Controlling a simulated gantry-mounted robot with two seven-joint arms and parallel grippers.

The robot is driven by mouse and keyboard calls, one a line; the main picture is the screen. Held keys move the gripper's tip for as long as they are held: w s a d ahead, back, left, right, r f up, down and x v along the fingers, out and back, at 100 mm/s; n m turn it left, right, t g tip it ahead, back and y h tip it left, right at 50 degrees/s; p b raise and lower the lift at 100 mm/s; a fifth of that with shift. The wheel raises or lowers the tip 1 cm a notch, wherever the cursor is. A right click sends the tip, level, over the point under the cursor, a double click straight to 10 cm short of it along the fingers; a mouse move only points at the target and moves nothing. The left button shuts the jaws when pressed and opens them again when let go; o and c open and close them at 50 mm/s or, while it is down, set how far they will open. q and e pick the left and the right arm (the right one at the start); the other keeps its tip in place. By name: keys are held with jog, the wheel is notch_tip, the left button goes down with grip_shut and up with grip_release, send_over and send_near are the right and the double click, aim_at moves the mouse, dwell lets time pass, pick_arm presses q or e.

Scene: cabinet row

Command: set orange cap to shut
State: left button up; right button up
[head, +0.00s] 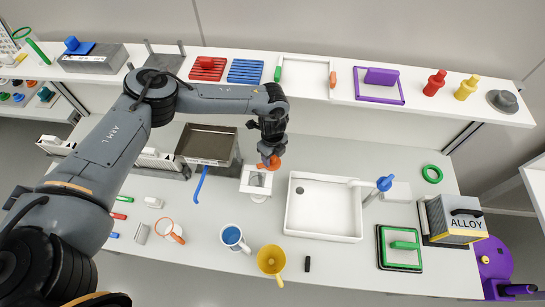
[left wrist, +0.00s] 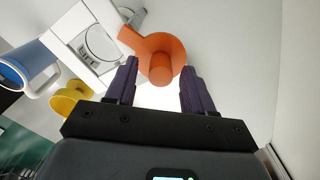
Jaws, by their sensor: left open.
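The orange cap (head: 274,162) is at the back edge of a small white box (head: 254,181) with a round opening, in the middle of the counter. In the left wrist view the cap (left wrist: 168,45) is a round disc with a short knob facing me, and an orange arm runs from it toward the white box (left wrist: 88,38). The cap stands raised, off the opening. My left gripper (head: 266,153) is just above and behind the cap. In the left wrist view its open fingers (left wrist: 159,74) are on either side of the knob, with gaps visible. My right gripper is not in view.
A dark metal bin (head: 207,145) stands left of the white box, with a blue handle (head: 201,184) in front. A white sink (head: 323,207) is close on the right. A blue mug (head: 233,238) and yellow cup (head: 270,260) stand in front. A loaded shelf (head: 330,85) runs behind.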

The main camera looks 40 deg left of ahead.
pick_arm(q)
jog(key=shift+f, duration=0.75)
grip_shut()
